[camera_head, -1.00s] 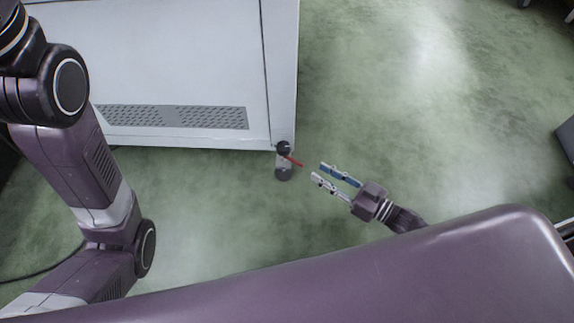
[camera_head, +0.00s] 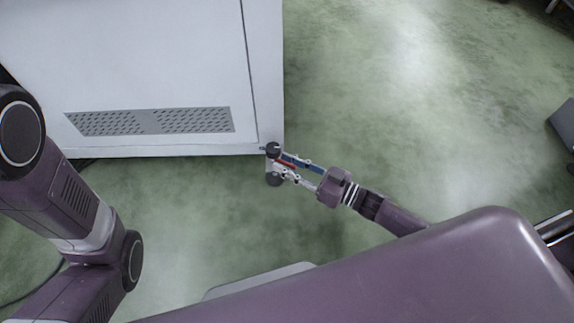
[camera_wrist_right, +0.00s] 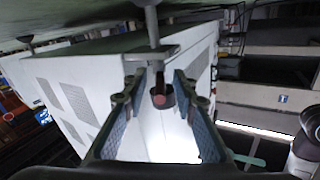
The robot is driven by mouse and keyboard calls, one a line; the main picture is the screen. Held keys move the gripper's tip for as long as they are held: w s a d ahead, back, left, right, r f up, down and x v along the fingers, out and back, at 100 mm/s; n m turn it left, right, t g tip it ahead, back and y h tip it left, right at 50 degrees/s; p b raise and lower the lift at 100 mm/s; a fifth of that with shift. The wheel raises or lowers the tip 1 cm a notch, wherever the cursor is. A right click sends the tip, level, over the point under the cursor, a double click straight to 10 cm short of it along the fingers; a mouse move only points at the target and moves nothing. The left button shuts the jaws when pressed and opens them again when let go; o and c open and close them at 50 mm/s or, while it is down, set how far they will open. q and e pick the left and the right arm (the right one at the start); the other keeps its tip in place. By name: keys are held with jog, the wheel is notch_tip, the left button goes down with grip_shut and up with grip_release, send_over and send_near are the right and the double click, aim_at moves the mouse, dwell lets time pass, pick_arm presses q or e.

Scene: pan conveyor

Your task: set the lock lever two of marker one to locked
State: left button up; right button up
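The red lock lever (camera_head: 286,164) sticks out to the right from a caster (camera_head: 273,178) at the bottom corner of the white cabinet (camera_head: 190,60). My right gripper (camera_head: 288,166) is at the caster, its two fingers apart on either side of the lever. In the right wrist view the lever (camera_wrist_right: 160,100) shows end-on between the open fingers, with gaps at both sides. The caster bracket (camera_wrist_right: 153,55) is just beyond the fingertips. I cannot tell whether any finger touches the lever. My left arm shows at the left of the head view, but its gripper does not.
The cabinet has a perforated vent (camera_head: 150,121) low on its side and stands close beyond the gripper. The green floor (camera_head: 400,120) right of the cabinet is clear. A grey box (camera_head: 562,125) stands at the far right edge.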

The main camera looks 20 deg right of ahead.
grip_shut()
dwell(0.5)
